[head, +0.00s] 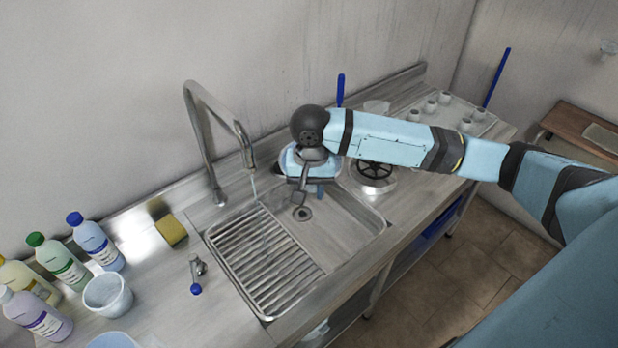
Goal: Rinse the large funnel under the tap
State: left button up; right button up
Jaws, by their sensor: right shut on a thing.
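My right gripper (299,194) is over the far side of the steel sink (368,232), near the drain hole (302,213). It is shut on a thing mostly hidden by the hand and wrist. By its place it may be the large funnel, but I cannot make out its shape. The arched tap (213,135) stands at the back of the sink, left of the gripper. A thin stream of water (254,186) seems to fall from its spout. The gripper is to the right of this stream. My left gripper is not in view.
A ribbed draining rack (262,255) fills the sink's left part. A round steel piece with a black spoked top (374,171) and small white pots (431,106) stand right.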

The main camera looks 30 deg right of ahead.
jog(key=s+a, duration=0.2)
jog(key=a, duration=1.3)
jog(key=shift+a, duration=0.35)
dwell(6.1)
